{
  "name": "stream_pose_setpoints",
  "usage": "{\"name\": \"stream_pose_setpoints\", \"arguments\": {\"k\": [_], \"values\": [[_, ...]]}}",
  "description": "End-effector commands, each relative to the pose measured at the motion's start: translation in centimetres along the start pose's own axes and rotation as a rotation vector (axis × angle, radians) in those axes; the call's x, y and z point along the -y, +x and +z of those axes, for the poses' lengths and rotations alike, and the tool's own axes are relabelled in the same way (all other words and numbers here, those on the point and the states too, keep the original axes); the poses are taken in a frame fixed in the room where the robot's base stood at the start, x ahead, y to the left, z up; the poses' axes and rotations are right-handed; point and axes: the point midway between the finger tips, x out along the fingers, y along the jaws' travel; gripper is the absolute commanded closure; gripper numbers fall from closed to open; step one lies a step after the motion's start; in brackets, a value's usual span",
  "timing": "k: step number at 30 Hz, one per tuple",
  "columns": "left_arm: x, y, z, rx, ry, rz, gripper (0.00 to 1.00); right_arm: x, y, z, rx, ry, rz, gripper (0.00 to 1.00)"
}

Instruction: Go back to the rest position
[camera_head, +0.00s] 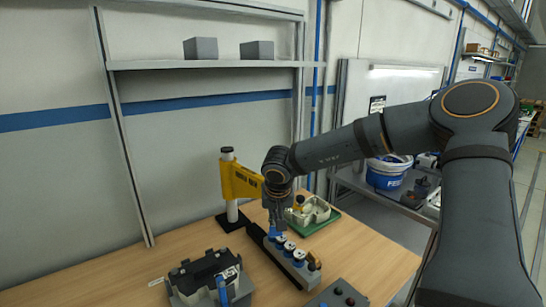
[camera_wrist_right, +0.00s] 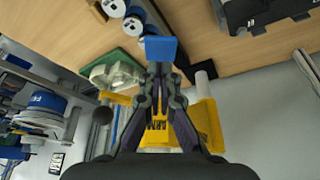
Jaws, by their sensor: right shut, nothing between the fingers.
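My right arm comes in from the right in the head view. Its gripper (camera_head: 279,218) points down over the workbench (camera_head: 150,268), above the far end of a grey holder (camera_head: 292,266) with several blue-and-white round parts. In the right wrist view the fingers (camera_wrist_right: 160,72) are close together and shut, with nothing between them. A blue block (camera_wrist_right: 160,48) shows just beyond the fingertips; it also shows below the gripper in the head view (camera_head: 274,231). I cannot tell whether the tips touch it. My left gripper is not in view.
A yellow press (camera_head: 238,180) on a white post stands close left of the gripper. A green tray (camera_head: 325,222) is behind right. A black-and-grey fixture (camera_head: 205,275) and a button box (camera_head: 338,296) are at the front. A shelf (camera_head: 205,64) is above.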

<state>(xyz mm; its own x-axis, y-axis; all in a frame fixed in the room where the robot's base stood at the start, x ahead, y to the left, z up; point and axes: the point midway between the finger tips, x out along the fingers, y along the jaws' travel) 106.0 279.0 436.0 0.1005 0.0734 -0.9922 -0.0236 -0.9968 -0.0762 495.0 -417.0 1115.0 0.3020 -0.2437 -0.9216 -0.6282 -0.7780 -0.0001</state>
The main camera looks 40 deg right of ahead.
Motion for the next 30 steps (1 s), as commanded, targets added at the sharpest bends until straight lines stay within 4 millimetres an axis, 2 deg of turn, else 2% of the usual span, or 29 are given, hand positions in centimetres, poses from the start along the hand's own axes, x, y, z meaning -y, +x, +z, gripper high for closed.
{"name": "stream_pose_setpoints", "arguments": {"k": [1, 7, 24, 26, 30], "values": [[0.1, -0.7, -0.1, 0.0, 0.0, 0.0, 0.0, 0.0, -0.7, -0.3, -0.001, 0.0, 0.0, 1.0], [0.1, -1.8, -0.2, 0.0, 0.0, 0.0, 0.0, 0.0, -2.1, -0.9, -0.001, 0.0, 0.0, 1.0], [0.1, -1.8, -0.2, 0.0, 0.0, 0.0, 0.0, 0.0, -2.1, -0.9, -0.001, 0.0, 0.0, 1.0], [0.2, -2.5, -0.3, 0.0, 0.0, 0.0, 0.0, 0.0, -2.8, -1.2, -0.001, 0.0, 0.0, 1.0], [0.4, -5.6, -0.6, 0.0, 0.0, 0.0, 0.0, 0.0, -5.7, -2.4, -0.002, 0.0, 0.0, 1.0]]}}
